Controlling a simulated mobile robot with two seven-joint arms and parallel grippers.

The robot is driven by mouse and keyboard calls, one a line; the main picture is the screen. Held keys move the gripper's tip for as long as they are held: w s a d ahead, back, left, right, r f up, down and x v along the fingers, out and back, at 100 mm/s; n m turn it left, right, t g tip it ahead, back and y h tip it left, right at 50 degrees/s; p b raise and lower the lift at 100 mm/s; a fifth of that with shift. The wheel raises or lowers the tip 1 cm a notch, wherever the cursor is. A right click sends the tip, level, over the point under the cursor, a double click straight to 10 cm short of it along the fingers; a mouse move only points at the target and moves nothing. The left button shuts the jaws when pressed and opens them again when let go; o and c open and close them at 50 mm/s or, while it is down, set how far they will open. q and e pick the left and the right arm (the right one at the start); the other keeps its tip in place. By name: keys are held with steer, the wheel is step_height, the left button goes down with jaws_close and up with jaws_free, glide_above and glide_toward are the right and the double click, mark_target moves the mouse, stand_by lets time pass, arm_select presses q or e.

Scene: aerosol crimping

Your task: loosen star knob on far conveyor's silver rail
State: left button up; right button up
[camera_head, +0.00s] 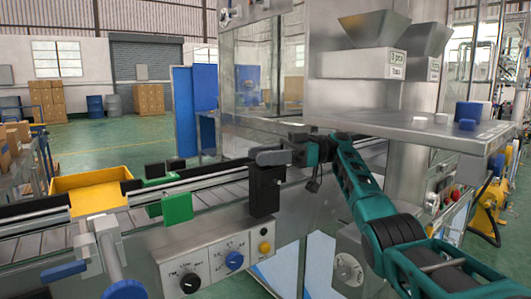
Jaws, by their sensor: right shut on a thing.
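My right arm (361,190), teal and black, reaches in from the lower right. The conveyor's silver rail (215,179) runs from the left edge toward the gripper. My left gripper is not in view.
The black post (265,191) stands close left of the gripper. A control box (215,262) with dials is below. A steel shelf (420,128) overhangs the right arm. A yellow bin (92,190) and green blocks (177,207) sit along the conveyor at left.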

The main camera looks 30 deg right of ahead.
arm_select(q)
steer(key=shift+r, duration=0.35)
arm_select(e)
steer(key=shift+r+n+g, duration=0.35)
steer(key=shift+n+g, duration=0.05)
steer(key=shift+g, duration=0.2)
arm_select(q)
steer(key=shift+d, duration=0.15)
arm_select(e)
steer(key=o, duration=0.8)
steer(key=shift+w, duration=0.1)
steer(key=shift+o, duration=1.1)
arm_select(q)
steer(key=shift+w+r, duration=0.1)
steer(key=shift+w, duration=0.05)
arm_select(e)
steer(key=shift+f, duration=0.15)
